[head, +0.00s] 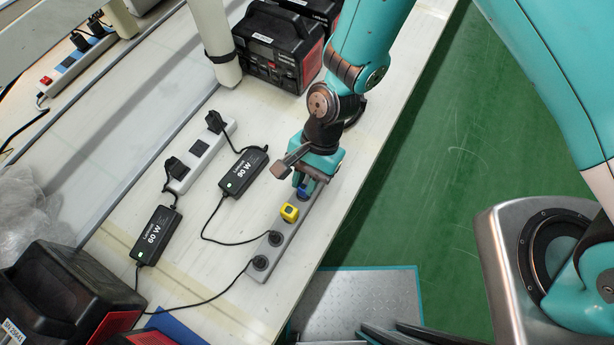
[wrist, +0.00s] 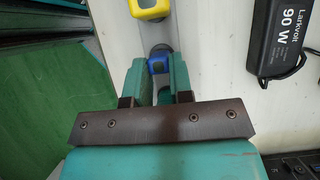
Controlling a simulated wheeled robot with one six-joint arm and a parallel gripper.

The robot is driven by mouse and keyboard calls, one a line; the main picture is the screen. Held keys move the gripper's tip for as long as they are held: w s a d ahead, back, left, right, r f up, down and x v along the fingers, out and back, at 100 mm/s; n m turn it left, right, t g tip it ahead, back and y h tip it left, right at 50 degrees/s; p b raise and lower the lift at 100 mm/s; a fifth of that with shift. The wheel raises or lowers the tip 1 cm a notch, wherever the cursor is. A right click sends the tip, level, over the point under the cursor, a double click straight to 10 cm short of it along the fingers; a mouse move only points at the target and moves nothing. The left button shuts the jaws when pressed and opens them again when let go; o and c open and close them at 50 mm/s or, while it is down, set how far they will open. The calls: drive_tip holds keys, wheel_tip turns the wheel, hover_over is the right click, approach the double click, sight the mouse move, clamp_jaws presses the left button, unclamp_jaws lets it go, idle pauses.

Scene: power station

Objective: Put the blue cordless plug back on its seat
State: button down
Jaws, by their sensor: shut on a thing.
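The blue cordless plug (head: 303,189) is between the fingers of my gripper (head: 306,183), at the far end of the grey power strip (head: 284,246). In the wrist view my gripper (wrist: 158,72) is shut on the blue plug (wrist: 158,65). A dark round spot (wrist: 161,49) on the strip shows just beyond the plug. I cannot tell whether the plug touches the strip, since the gripper hides its underside. A yellow plug (head: 289,212) sits on the strip beside it, also in the wrist view (wrist: 150,9).
Two black plugs (head: 275,238) sit in the strip's near end. A 90 W adapter (head: 243,172) and a 60 W adapter (head: 157,235) lie left, with cables. A white strip (head: 200,147) lies behind them. A black-red power unit (head: 277,47) stands at the back. The bench edge is close on the right.

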idle(0.6)
drive_tip(key=c, duration=0.9)
unclamp_jaws()
drive_tip(key=shift+c, duration=0.2)
drive_tip(key=b+v, duration=0.1)
drive_tip(key=v, duration=1.6)
drive_tip(key=shift+r+b, duration=0.25)
drive_tip(key=shift+b, duration=0.1)
drive_tip(key=s+d+r+n+t, duration=0.2)
drive_tip(key=s+d+r+n, duration=0.2)
drive_tip(key=r, duration=0.4)
drive_tip(key=s+d+r+n+t+y, duration=0.1)
drive_tip(key=s+d+r+n+t, duration=0.2)
drive_tip(key=s+d+r+n, duration=0.2)
wheel_tip(320, 180, up, 3)
drive_tip(key=d+n, duration=0.1)
drive_tip(key=n, duration=0.3)
drive_tip(key=shift+s+d+r, duration=0.25)
drive_tip(key=shift+s+d, duration=0.05)
drive_tip(key=shift+d, duration=0.1)
